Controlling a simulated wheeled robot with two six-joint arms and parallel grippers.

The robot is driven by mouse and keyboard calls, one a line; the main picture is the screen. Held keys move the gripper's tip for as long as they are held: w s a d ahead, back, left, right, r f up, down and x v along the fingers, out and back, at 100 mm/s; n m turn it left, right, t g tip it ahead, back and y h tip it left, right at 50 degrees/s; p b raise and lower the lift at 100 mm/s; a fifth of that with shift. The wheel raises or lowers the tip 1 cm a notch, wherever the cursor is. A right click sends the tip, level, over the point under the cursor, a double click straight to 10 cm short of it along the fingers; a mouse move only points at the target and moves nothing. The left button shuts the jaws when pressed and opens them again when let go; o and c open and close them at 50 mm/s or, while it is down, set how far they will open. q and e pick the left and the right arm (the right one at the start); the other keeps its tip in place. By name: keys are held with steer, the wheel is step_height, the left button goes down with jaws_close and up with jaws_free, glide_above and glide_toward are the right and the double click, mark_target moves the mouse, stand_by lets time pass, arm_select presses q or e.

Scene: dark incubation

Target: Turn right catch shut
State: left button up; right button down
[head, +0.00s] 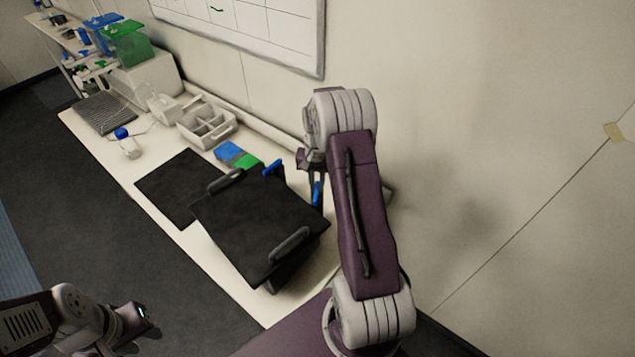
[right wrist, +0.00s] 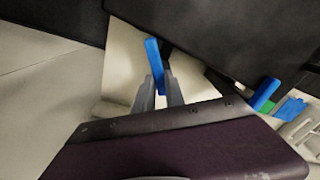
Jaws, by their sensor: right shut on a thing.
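A black box (head: 250,225) with a flat lid and grey handles stands on the white bench. It has two blue catches on its wall-facing side. The left catch (head: 272,167) stands out at an angle; it also shows in the right wrist view (right wrist: 265,93). The right catch (head: 317,193) is partly hidden by my arm in the head view. My right gripper (right wrist: 160,88) is shut on the right catch (right wrist: 154,55), which sticks up between the fingertips. My left gripper (head: 138,318) is low at the left, away from the box; its fingers are too unclear to read.
A black mat (head: 177,187) lies beside the box. Blue and green cards (head: 232,152), a white divided caddy (head: 207,124), a blue-capped bottle (head: 128,147) and a grey rack (head: 104,113) stand further along the bench. The wall is close behind the box.

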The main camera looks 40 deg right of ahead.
mark_target(316, 186)
steer(key=m, duration=0.6)
steer(key=shift+w+r+p, duration=0.15)
steer(key=shift+w+p, duration=0.1)
steer(key=shift+p, duration=0.1)
steer(key=shift+m, duration=0.3)
steer(key=c, duration=1.4)
jaws_free()
steer(key=shift+s+a, duration=0.1)
step_height(316, 186, up, 9)
steer(key=b, duration=0.2)
